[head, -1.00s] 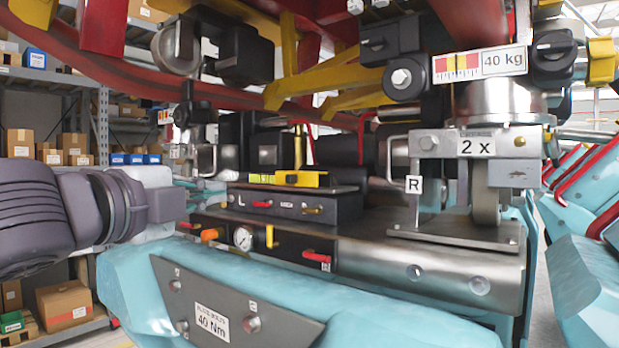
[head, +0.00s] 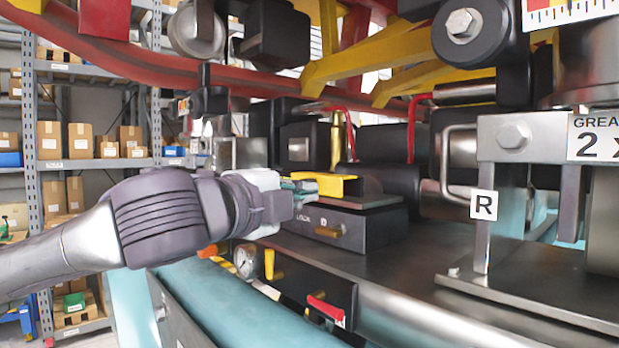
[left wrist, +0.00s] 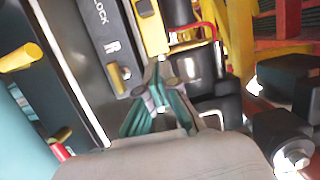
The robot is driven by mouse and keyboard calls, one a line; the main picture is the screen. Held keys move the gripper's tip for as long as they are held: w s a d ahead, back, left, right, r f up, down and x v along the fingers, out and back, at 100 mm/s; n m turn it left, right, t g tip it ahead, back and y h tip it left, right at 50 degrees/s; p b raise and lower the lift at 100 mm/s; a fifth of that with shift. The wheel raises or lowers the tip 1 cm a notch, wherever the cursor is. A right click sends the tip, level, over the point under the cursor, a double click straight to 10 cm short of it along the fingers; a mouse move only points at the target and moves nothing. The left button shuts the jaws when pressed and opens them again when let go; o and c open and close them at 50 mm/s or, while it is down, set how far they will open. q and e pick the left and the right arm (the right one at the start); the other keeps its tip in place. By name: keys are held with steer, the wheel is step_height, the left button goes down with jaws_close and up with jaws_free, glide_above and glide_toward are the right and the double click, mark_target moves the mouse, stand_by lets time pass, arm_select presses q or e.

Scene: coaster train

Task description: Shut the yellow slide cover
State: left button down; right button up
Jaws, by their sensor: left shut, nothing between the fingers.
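The yellow slide cover (head: 338,184) lies on top of a dark lock box (head: 345,225) in the middle of the head view. It also shows at the top of the left wrist view (left wrist: 153,32). My left gripper (head: 303,186) comes in from the left with its fingers together and empty. Its green-grey fingertips (left wrist: 160,72) are at the cover's near end; I cannot tell whether they touch it. The gripper hides part of the cover's left end and the left part of the box. My right gripper is not in view.
A pressure gauge (head: 246,261) and a red lever (head: 326,308) sit on the front panel below. A bracket marked R (head: 484,205) stands to the right. A red curved rail (head: 150,66) and yellow beams (head: 375,62) pass overhead.

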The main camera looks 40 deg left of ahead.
mark_target(322, 185)
arm_select(q)
steer(key=w, duration=0.1)
steer(key=w+p, duration=0.1)
steer(key=w, duration=0.1)
steer(key=w+a, duration=0.1)
steer(key=w, duration=0.1)
steer(key=shift+w+p, duration=0.2)
steer(key=shift+p, duration=0.15)
steer(key=shift+w, duration=0.25)
steer(key=shift+w+p, duration=0.3)
steer(key=shift+s+a, duration=0.1)
steer(key=shift+a, duration=1.05)
steer(key=shift+w+a+b, duration=0.2)
steer(key=shift+a+b, duration=0.15)
steer(key=shift+a, duration=0.5)
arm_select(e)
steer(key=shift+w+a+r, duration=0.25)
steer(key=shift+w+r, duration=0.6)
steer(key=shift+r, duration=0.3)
arm_select(q)
steer(key=shift+f, duration=0.1)
